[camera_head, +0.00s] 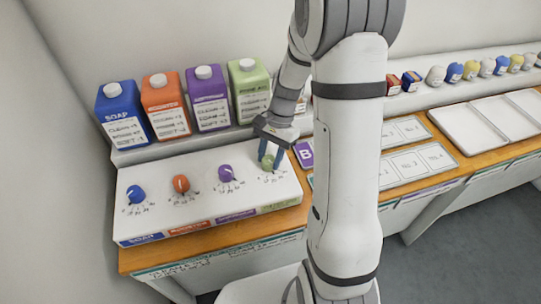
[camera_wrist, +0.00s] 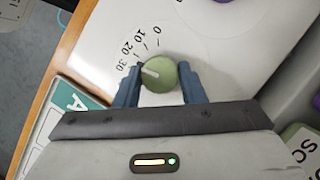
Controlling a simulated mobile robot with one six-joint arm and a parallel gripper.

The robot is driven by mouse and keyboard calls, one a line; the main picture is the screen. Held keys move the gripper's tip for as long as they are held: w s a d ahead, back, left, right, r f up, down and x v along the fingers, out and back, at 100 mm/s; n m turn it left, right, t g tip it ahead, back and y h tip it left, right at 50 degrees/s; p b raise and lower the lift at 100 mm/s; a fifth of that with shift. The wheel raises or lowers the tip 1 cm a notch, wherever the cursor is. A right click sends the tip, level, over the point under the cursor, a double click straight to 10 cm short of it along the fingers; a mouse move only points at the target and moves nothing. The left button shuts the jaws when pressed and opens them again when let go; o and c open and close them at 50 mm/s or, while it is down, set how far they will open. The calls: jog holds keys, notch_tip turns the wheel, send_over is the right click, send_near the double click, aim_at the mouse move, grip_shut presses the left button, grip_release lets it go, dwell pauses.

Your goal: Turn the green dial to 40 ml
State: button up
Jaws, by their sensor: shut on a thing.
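The green dial (camera_wrist: 165,80) sits on the white panel, with a short white pointer mark on its top. In the wrist view the mark points left and slightly up, roughly toward the printed 30. The marks 0, 10, 20 and 30 are readable; any 40 mark is hidden, probably by the left finger. My gripper (camera_wrist: 160,85) is shut on the dial, one blue-grey finger on each side. In the head view my gripper (camera_head: 270,152) comes down over the green dial (camera_head: 268,162) at the right end of the panel.
Blue (camera_head: 137,193), orange (camera_head: 181,184) and purple (camera_head: 226,174) dials stand left of it on the panel (camera_head: 150,225). Behind are blue (camera_head: 123,112), orange (camera_head: 166,105), purple (camera_head: 207,98) and green (camera_head: 249,90) jugs. A purple B card (camera_head: 304,153) lies just right of the panel.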

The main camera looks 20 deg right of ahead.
jog(key=n, duration=0.2)
jog(key=n+g+h, duration=0.1)
jog(key=n, duration=0.1)
jog(key=shift+w+a+n+h, duration=0.15)
jog(key=shift+n+h, duration=0.65)
jog(key=shift+n, duration=1)
jog(key=shift+g, duration=0.3)
jog(key=o, duration=1)
jog(key=b+v, duration=0.1)
jog(key=v, duration=0.6)
jog(key=shift+w+r, duration=0.15)
jog(key=shift+r, duration=0.2)
